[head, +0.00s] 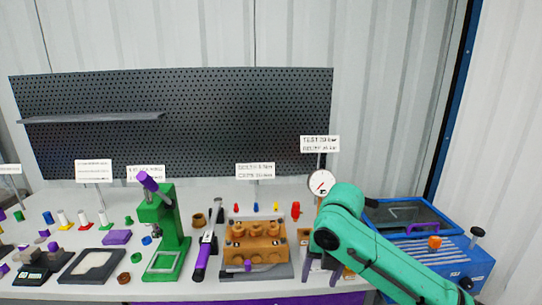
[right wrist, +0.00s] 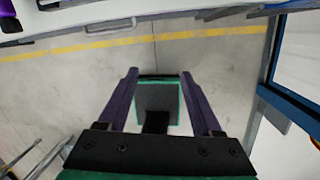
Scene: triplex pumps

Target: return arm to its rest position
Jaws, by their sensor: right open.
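My right arm (head: 375,250) is green and comes in from the lower right of the head view, bent at a raised joint near the bench's right part. My right gripper (head: 321,280) hangs below that joint at the front of the bench, its dark purple fingers pointing down. In the right wrist view the two fingers (right wrist: 158,76) are spread apart with nothing held between them. Grey floor shows beyond them. My left gripper is not in view.
The orange-brown pump block (head: 256,243) stands just left of the gripper. A blue cabinet (head: 462,262) with a clear lid is on the right. A green press (head: 172,232) stands left of centre. In the right wrist view, open floor with a yellow line (right wrist: 225,33) shows.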

